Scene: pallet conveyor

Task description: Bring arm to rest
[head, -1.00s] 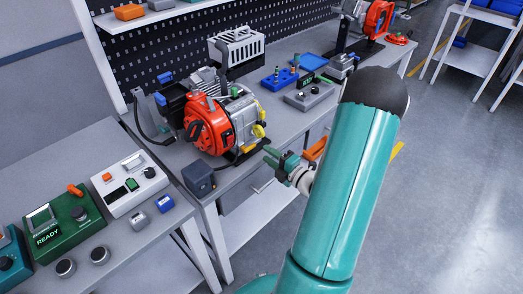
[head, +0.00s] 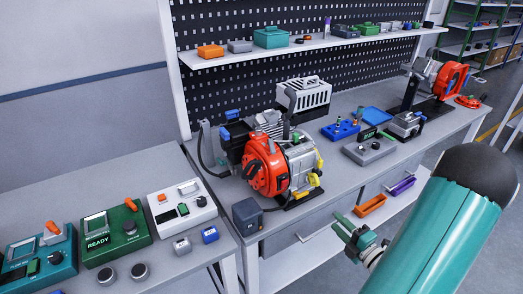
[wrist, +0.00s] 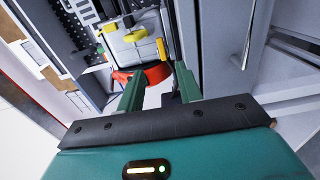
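My gripper (head: 353,238) is at the lower right of the head view, in front of the workbench and apart from it. In the wrist view its two green fingers (wrist: 160,88) stand apart with nothing between them, so it is open and empty. My teal arm (head: 440,235) is raised and bent at the dark elbow, in the aisle beside the bench. The orange engine (head: 265,172) stands on the bench to the left of my gripper. In the wrist view its orange part shows beyond the fingers.
The workbench (head: 300,228) has drawers and a lower shelf with an orange bin (head: 370,205) and a purple bin (head: 402,187) close to my gripper. A nearer left table holds a green READY box (head: 110,236) and a white box (head: 181,205). Floor is free at the right.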

